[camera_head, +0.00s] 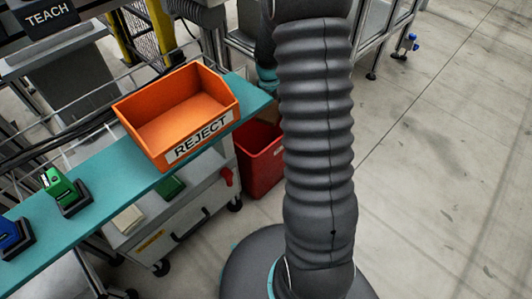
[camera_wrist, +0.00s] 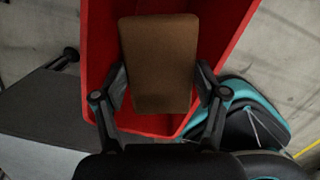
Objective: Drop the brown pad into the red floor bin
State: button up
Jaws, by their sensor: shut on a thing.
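The brown pad (camera_wrist: 158,62) is held between the fingers of my gripper (camera_wrist: 159,85) in the wrist view. My gripper is shut on its sides. Behind and below the pad in that view is the red floor bin (camera_wrist: 229,38), its walls showing around the pad. The pad appears over the bin; how high above it I cannot tell. In the head view the red bin (camera_head: 262,165) stands on the floor beside the cart, partly hidden by my arm.
An orange REJECT bin (camera_head: 200,110) sits on a teal shelf (camera_head: 115,175) with a green part (camera_head: 60,186) and a blue part (camera_head: 12,234) in dark holders. A grey wheeled cart (camera_head: 185,220) stands below. The floor (camera_head: 440,170) at right is clear.

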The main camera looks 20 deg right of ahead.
jog(key=shift+f+b, duration=0.65)
jog(key=shift+f, duration=0.6)
jog(key=o, duration=1.2)
jog(key=r, duration=0.7)
jog(key=s+a+r, duration=0.1)
jog(key=r, duration=0.3)
jog(key=shift+r, duration=0.5)
